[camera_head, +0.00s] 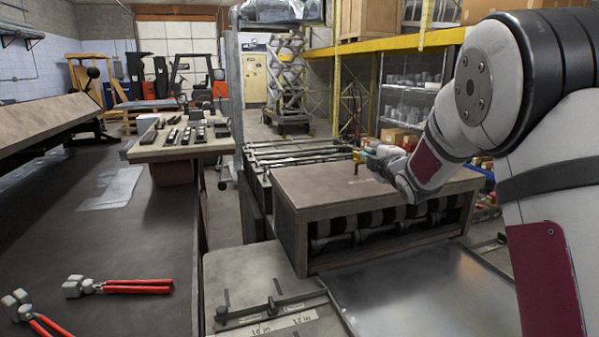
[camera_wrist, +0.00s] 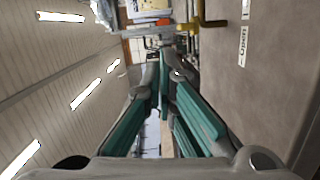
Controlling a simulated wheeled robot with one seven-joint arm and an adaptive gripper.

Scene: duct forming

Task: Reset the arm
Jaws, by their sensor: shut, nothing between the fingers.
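My gripper (camera_wrist: 164,68) has grey and teal fingers. They meet at the tips in the wrist view, with nothing between them. In the head view, my gripper (camera_head: 372,152) is small and partly hidden by my wrist. It is over the far right part of the brown box-shaped roller machine (camera_head: 340,184), close to its top. My arm reaches in from the right side. A yellow handle-like part (camera_wrist: 208,23) shows past the fingertips in the wrist view. I cannot tell whether the fingers touch it.
A metal sheet (camera_head: 430,292) lies in front of the machine, beside a measuring gauge (camera_head: 270,312). Two red-handled pliers (camera_head: 135,286) lie on the dark workbench (camera_head: 110,235) at the left. A small table (camera_head: 165,152) holds several tools. Yellow shelving (camera_head: 400,47) stands behind.

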